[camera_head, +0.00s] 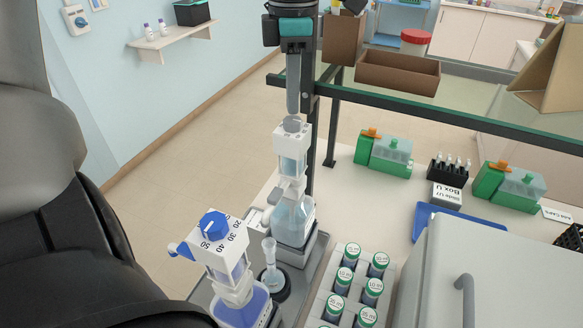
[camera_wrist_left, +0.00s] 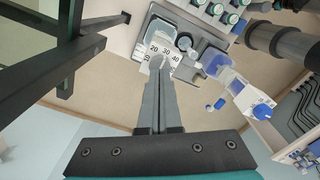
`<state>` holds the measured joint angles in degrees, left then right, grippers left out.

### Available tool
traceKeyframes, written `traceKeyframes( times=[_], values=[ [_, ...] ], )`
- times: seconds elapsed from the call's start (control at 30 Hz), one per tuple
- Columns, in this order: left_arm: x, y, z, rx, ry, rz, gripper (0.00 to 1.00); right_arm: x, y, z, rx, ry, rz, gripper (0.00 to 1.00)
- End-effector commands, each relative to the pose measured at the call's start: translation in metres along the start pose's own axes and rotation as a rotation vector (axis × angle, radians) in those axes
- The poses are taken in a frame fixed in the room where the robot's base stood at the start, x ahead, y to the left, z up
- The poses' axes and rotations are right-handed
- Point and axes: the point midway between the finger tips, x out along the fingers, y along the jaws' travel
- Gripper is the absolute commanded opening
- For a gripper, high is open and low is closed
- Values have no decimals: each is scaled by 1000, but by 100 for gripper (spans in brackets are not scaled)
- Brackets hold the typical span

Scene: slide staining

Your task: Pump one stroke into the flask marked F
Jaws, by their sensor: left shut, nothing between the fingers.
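A dispenser with a white pump head (camera_head: 291,137) stands on a bottle of pale blue liquid (camera_head: 292,222). Its scale head also shows in the left wrist view (camera_wrist_left: 160,50). My left gripper (camera_head: 292,118) points down, fingers shut and empty, with its tips at the top of this pump; whether they touch cannot be told. In the left wrist view the shut fingertips (camera_wrist_left: 158,66) overlap the pump head. A small clear flask (camera_head: 270,268) stands on a dark round base between the dispensers; no letter F is readable. My right gripper is not in view.
A second dispenser with a blue knob (camera_head: 213,226) sits on a bottle of blue-violet liquid (camera_head: 240,312) at the front left. Several green-capped vials (camera_head: 344,278) stand in a rack to the right. A dark frame post (camera_head: 311,140) rises close behind the gripper.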

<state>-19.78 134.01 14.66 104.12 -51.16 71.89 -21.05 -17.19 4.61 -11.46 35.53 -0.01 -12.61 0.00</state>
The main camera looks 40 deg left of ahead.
Motion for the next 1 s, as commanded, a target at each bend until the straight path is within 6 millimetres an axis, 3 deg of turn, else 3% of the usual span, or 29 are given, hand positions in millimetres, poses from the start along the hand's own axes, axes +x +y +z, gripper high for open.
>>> traceKeyframes(
  times=[0.53,1.0],
  values=[
    [-49,0,0,0,-1,1,0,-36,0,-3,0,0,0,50],
    [-50,0,0,0,0,0,0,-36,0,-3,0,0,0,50]
  ],
)
